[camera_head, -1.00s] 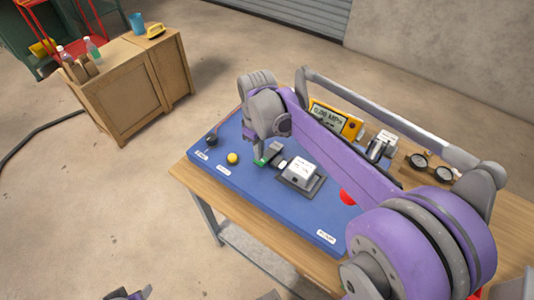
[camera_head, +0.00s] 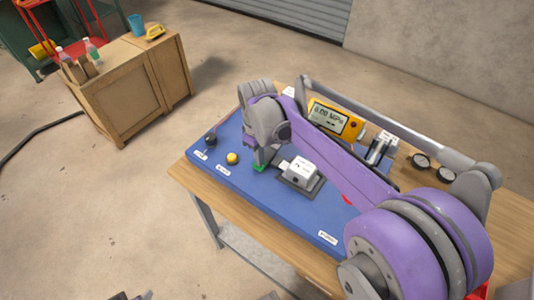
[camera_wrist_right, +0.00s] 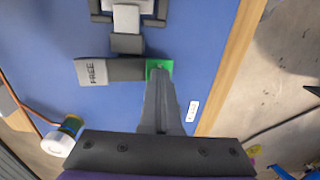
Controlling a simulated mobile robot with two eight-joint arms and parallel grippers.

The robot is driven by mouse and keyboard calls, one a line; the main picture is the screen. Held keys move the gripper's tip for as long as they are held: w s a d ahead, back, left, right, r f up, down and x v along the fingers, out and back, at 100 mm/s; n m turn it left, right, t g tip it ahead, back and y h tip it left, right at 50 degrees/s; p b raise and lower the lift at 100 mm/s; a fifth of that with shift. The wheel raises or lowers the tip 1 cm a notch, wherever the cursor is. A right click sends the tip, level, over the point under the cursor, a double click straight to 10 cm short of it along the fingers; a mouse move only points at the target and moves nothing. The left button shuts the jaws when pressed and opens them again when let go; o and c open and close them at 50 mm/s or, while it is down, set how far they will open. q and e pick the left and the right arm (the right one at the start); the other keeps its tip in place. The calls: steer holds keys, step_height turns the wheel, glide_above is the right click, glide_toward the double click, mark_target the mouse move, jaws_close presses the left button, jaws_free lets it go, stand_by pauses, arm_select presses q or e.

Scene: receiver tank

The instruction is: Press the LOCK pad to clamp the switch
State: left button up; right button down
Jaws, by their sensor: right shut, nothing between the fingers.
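My right gripper (camera_wrist_right: 158,72) is shut and empty, pointing down with its tips at a green pad (camera_wrist_right: 159,65) on the blue board (camera_wrist_right: 205,60). The tips appear to touch the pad; the exact contact is hidden. The green pad also shows under the gripper in the head view (camera_head: 259,167). Beside it in the wrist view lies a grey plate marked FREE (camera_wrist_right: 92,72). I cannot read a LOCK marking. The pale switch box (camera_head: 301,173) sits on a dark base right of the gripper. Only a sliver of my left gripper (camera_head: 138,296) shows at the bottom edge.
A yellow gauge (camera_head: 334,120) with a lit display, a metal fitting (camera_head: 380,149) and two round dials (camera_head: 433,168) stand behind my right arm. A yellow knob (camera_head: 232,158) and a black knob (camera_head: 210,140) are left of the gripper. A wooden cabinet (camera_head: 125,95) stands farther back.

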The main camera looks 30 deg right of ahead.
step_height(320, 180, up, 7)
steer(key=p, duration=0.5)
stand_by(0.3)
